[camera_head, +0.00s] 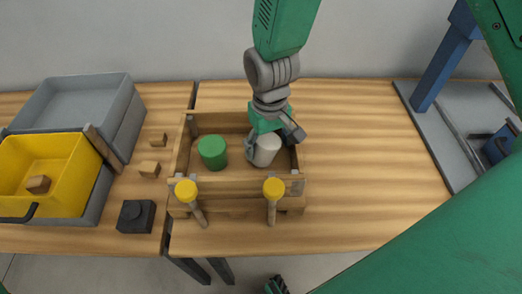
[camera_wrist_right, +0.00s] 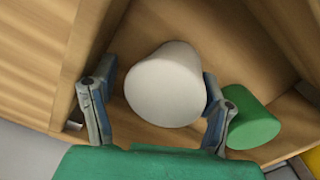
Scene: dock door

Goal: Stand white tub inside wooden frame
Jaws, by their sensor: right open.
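The white tub (camera_head: 268,155) is inside the wooden frame (camera_head: 238,186), in its right half. My right gripper (camera_head: 270,143) reaches down over it with open fingers. In the right wrist view the white tub (camera_wrist_right: 166,86) lies between the two spread fingers of my right gripper (camera_wrist_right: 158,112), close to the right-hand finger. I cannot tell whether either finger touches it. The tub looks roughly upright, but its base is hidden. A green tub (camera_head: 213,152) stands in the frame's left half; it also shows in the right wrist view (camera_wrist_right: 250,118).
On the left are a yellow bin (camera_head: 60,150), a grey bin (camera_head: 125,105), small wooden blocks (camera_head: 150,169) and a black block (camera_head: 136,216). The table (camera_head: 370,170) right of the frame is clear.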

